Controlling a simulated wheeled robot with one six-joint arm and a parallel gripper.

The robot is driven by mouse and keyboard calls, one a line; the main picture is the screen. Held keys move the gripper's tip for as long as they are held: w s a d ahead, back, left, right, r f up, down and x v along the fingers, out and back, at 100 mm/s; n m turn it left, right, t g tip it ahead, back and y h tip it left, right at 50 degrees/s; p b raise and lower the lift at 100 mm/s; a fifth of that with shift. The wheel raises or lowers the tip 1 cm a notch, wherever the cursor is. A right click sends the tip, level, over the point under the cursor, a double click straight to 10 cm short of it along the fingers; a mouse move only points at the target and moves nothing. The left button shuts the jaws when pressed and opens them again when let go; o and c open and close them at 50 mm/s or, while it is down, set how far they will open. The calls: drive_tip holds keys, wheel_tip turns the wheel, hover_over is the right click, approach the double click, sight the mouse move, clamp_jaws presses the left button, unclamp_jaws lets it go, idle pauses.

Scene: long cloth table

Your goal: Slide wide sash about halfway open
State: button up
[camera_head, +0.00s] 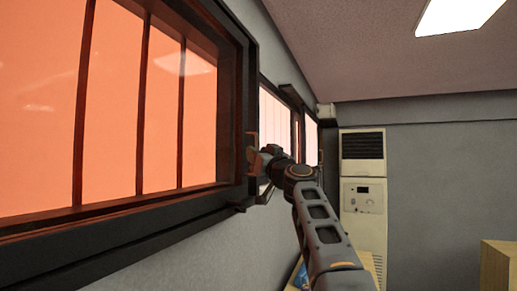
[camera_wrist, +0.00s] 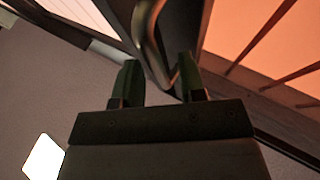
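The wide sash (camera_head: 112,110), with orange-tinted panes and thin dark bars, fills the left of the head view in a dark frame. Its orange panes also show at the right of the wrist view (camera_wrist: 262,45). A curved metal handle (camera_wrist: 148,42) stands on the dark upright between the two glazed areas. My gripper (camera_head: 255,162) is at the sash's right edge in the head view. In the wrist view its two green fingers (camera_wrist: 158,62) are apart, with the handle between them. A clear grip on the handle does not show.
A second, paler window (camera_head: 276,112) lies farther along the wall. A tall beige air conditioner (camera_head: 363,205) stands in the far corner. A wooden box-like piece (camera_head: 498,265) is at the lower right. A ceiling light (camera_head: 455,14) is overhead.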

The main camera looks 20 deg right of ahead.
idle(0.3)
clamp_jaws()
idle(0.4)
